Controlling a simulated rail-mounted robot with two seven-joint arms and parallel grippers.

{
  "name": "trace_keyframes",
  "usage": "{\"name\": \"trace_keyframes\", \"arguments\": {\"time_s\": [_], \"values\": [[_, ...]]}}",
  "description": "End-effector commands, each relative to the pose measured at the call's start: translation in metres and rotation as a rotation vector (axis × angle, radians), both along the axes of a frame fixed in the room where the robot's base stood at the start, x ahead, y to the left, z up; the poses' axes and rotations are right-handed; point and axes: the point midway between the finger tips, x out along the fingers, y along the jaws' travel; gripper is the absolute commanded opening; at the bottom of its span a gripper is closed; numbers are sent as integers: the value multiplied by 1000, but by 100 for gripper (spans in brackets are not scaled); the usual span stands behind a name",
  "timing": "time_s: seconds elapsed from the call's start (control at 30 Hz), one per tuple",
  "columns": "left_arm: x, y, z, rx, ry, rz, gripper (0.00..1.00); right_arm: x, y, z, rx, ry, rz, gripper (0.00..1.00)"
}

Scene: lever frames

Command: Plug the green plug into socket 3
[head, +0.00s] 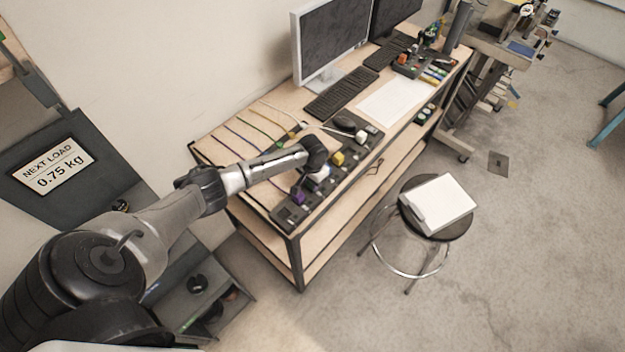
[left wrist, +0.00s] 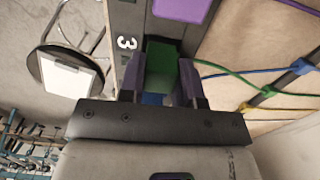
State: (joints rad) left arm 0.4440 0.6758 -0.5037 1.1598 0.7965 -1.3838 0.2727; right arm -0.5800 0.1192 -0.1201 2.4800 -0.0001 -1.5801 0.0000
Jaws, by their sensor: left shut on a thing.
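The green plug (left wrist: 161,68) sits between the two fingers of my left gripper (left wrist: 160,80) in the left wrist view. The gripper is shut on it, and a green cable (left wrist: 220,72) runs from it to the right. The label of socket 3 (left wrist: 127,43) is right beside the plug on the dark socket strip (left wrist: 129,15). I cannot tell whether the plug is in the socket or just above it. In the head view my left gripper (head: 318,168) is over the strip (head: 291,214), and the green plug is hidden there. My right gripper is not in view.
A purple plug (left wrist: 180,9) is close to the green one; it also shows in the head view (head: 298,196). A yellow plug (head: 337,158) is on the other side. Cables, keyboards (head: 340,92) and a monitor (head: 332,42) are on the bench. A stool (head: 436,222) stands in front.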

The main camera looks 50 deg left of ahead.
Motion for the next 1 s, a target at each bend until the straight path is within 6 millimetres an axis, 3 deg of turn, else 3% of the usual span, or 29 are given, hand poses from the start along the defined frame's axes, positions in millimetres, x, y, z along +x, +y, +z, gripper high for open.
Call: {"name": "trace_keyframes", "arguments": {"time_s": [0.2, 0.23, 0.5, 0.67, 0.9, 1.0], "values": [[0, 0, 0, 0, 0, 0, 8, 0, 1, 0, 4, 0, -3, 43], [0, 0, 0, 0, 0, 0, 34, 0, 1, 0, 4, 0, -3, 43], [0, 0, 0, 0, 0, 0, 60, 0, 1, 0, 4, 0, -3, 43], [0, 0, 0, 0, 0, 0, 61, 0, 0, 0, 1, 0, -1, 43], [0, 0, 0, 0, 0, 0, 82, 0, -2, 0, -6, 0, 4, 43], [0, 0, 0, 0, 0, 0, 82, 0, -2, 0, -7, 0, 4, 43]]}}
